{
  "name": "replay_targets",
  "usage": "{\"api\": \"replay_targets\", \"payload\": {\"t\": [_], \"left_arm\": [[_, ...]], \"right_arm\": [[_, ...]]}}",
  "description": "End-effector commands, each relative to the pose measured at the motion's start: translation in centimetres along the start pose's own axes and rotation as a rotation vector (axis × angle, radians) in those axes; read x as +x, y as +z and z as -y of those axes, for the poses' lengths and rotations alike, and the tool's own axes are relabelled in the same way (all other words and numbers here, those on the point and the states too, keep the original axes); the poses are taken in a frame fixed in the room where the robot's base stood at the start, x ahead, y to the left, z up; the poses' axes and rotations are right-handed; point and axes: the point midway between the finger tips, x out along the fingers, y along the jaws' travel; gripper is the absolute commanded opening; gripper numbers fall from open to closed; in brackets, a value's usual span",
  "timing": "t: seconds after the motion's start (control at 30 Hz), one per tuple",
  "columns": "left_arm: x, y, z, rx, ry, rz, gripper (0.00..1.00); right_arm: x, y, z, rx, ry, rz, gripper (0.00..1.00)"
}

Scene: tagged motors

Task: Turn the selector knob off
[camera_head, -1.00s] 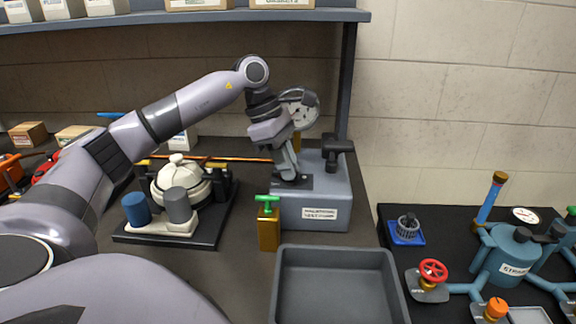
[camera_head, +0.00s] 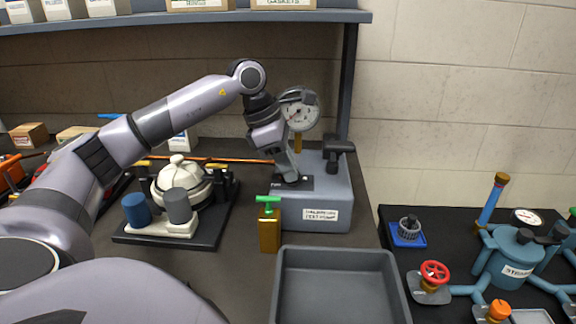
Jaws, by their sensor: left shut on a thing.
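A grey test pump box (camera_head: 322,213) stands on the bench with a dark plate (camera_head: 305,183) on its top. My left gripper (camera_head: 290,178) reaches down from the upper left to this plate, tilted. It is shut on what appears to be the selector knob, which the fingers hide almost wholly. The knob's pointing direction and the plate's markings cannot be read. A round white gauge (camera_head: 300,110) on a brass stem stands just behind the gripper. My right gripper is not in view.
A black handle (camera_head: 338,152) stands on the box's right side. A green-handled brass valve (camera_head: 269,225) stands in front of the box, beside an empty grey tray (camera_head: 340,260). A cream domed assembly (camera_head: 182,184) lies left. Blue piping with valves (camera_head: 510,252) fills the right table.

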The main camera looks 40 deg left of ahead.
Motion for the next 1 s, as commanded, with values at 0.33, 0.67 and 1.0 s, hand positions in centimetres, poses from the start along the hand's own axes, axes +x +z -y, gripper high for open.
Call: {"api": "replay_targets", "payload": {"t": [0.33, 0.67, 1.0], "left_arm": [[-0.1, 0.0, -0.1, -0.002, 0.002, 0.0, 0.37], [-2.6, 0.0, -0.1, -0.002, 0.004, 0.003, 0.37], [-7.0, 0.0, -0.1, -0.003, 0.002, 0.001, 0.37]], "right_arm": [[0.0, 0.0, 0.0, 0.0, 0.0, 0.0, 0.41], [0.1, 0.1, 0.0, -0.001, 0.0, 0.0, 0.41], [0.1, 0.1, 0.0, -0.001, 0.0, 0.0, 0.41]]}}
